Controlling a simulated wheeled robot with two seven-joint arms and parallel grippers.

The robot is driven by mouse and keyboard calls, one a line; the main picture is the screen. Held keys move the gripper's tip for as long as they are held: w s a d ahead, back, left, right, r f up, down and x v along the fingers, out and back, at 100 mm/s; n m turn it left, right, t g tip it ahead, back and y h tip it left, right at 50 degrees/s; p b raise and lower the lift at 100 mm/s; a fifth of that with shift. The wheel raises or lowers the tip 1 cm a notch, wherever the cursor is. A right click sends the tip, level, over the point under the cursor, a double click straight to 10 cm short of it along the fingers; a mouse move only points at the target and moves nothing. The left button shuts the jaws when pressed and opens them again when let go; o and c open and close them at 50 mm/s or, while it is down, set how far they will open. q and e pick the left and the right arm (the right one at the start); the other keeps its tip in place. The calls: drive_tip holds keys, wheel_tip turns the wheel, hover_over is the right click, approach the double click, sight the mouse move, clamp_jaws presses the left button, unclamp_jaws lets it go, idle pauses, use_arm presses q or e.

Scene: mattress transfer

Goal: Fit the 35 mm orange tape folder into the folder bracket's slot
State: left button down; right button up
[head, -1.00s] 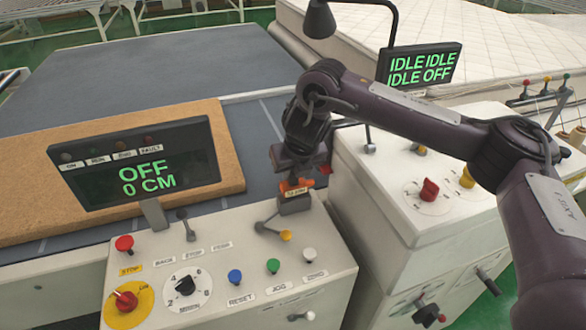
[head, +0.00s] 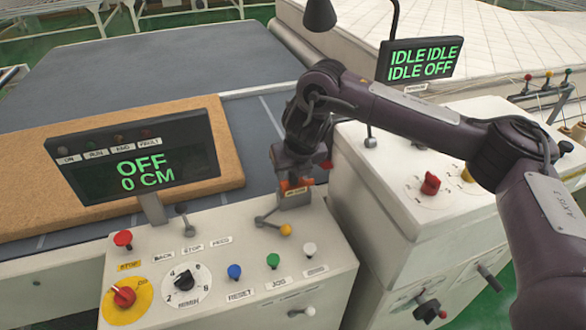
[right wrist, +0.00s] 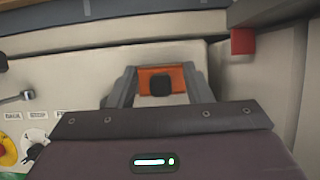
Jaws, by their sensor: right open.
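The orange tape folder (head: 297,185) is in the folder bracket (head: 293,201) at the back right corner of the near control panel, with a small label on its front. My right gripper (head: 294,176) is directly over it. In the right wrist view the orange folder (right wrist: 148,75) lies between the two spread grey fingers of my right gripper (right wrist: 160,76), with gaps beside it and a dark block in front of its middle. The gripper hides part of the folder and bracket, so how deep the folder sits cannot be told. My left gripper is not in view.
The near panel (head: 215,265) carries knobs, buttons, a lever (head: 268,218) close to the bracket, and a display (head: 137,165) reading OFF, 0 CM. A white cabinet (head: 375,190) stands close on the right. A tan mattress slab (head: 40,215) lies behind the display.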

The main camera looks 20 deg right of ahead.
drive_tip(key=shift+s+r, duration=0.1)
drive_tip(key=shift+r, duration=0.2)
drive_tip(key=v, duration=0.7)
drive_tip(key=shift+p, duration=0.4)
drive_tip(key=shift+s, duration=0.2)
